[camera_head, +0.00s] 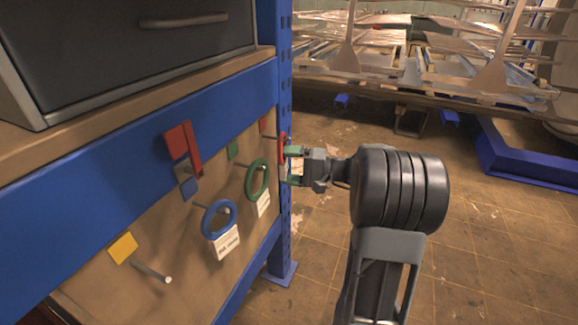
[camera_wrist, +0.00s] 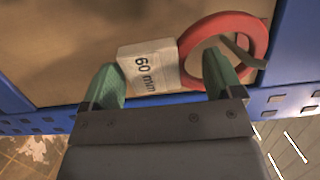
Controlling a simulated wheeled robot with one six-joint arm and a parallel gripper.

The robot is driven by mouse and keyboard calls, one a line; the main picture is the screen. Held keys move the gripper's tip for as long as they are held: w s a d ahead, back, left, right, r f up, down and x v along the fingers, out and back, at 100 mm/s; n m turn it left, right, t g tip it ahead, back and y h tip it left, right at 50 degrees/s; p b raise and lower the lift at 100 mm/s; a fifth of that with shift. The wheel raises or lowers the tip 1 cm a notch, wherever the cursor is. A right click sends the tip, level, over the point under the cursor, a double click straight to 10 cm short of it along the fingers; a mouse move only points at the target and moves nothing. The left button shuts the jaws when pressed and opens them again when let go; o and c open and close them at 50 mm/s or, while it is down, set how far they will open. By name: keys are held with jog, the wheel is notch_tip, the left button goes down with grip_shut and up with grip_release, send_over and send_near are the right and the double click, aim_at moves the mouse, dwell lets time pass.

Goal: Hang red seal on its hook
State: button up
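The red seal (camera_wrist: 222,19) is a flat ring with a white "60 mm" tag (camera_wrist: 150,68) in the wrist view. A grey hook (camera_wrist: 243,55) shows within the ring's opening and appears to pass through it. My gripper (camera_wrist: 160,64) has its green fingers wide apart, with the tag between them. The right finger overlaps the ring's opening; I cannot tell whether it touches. In the head view my gripper (camera_head: 289,166) is at the board's right edge, beside the red seal (camera_head: 282,146), which shows nearly edge-on. A red square marker (camera_head: 263,126) is just left of it.
A green ring (camera_head: 257,180) and a blue ring (camera_head: 207,228) hang on the board to the left. A bare peg (camera_head: 153,273) juts out below a yellow marker (camera_head: 123,247). A blue post (camera_head: 283,60) stands close to my gripper.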

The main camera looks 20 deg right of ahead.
jog(key=shift+o, duration=0.6)
jog(key=p+v, duration=0.2)
jog(key=v, duration=1.1)
jog(key=shift+d+p, duration=0.3)
jog(key=shift+d, duration=0.1)
jog(key=shift+s+f, duration=0.1)
jog(key=shift+s, duration=0.1)
